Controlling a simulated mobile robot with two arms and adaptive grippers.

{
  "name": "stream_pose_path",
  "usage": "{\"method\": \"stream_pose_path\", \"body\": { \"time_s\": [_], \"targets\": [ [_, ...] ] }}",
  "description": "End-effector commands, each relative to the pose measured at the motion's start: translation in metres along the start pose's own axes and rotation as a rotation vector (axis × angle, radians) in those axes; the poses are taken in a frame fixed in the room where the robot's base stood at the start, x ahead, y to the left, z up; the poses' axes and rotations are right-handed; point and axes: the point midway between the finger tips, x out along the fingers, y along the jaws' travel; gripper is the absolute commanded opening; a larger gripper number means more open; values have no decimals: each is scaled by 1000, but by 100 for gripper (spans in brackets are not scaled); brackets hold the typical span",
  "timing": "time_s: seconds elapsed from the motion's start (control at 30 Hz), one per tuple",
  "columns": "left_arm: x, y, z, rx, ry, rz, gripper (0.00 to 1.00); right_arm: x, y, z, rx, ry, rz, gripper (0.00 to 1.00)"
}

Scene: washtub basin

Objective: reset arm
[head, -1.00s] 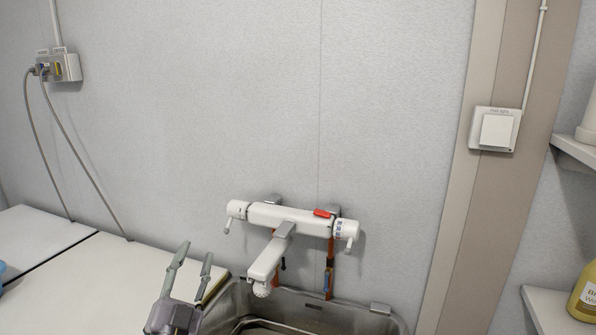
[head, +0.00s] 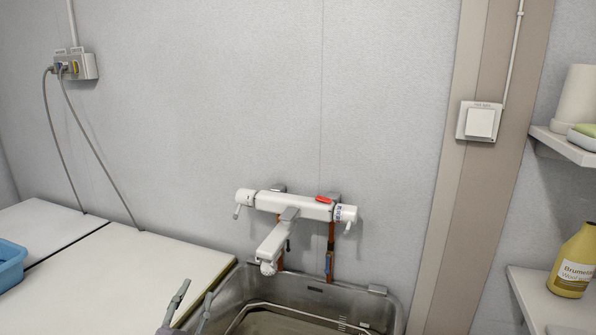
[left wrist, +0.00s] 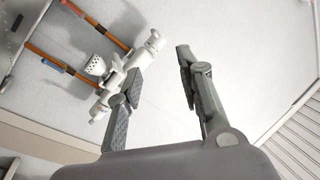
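My left gripper (head: 194,304) shows at the bottom edge of the head view, left of the basin, with its two fingers pointing up and apart. In the left wrist view the left gripper (left wrist: 160,75) is open, with nothing between its fingers. The white faucet (head: 297,207) is on the wall above the metal basin (head: 318,290). In the left wrist view the faucet (left wrist: 100,88) appears beyond the left finger; I cannot tell how far apart they are. My right gripper is not in view.
A white counter (head: 130,270) lies left of the basin, with a blue tub (head: 10,264) at its left edge. Shelves at right hold a yellow bottle (head: 573,262) and a white container (head: 577,95). A socket with cables (head: 76,65) and a switch (head: 480,122) are on the wall.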

Motion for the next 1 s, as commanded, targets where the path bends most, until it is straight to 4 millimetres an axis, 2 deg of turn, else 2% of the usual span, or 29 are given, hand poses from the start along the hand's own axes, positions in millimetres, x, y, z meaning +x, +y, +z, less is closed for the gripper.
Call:
{"method": "stream_pose_path", "body": {
  "time_s": [0.17,0.23,0.3,0.43,0.6,0.8,0.93,1.0],
  "targets": [
    [-37,25,43,-74,-218,90,34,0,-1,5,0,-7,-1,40],
    [-61,38,65,-115,-339,137,34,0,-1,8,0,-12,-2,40],
    [-95,53,88,-160,-486,190,34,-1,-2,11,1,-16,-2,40],
    [-164,77,118,-234,-750,279,34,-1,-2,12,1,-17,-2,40],
    [-237,94,134,-290,-1001,355,34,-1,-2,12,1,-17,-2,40],
    [-306,103,138,-325,-1224,417,34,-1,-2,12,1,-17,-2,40],
    [-346,104,135,-338,-1352,450,34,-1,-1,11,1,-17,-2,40],
    [-347,114,151,-337,-1367,453,34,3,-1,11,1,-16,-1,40]
  ]
}}
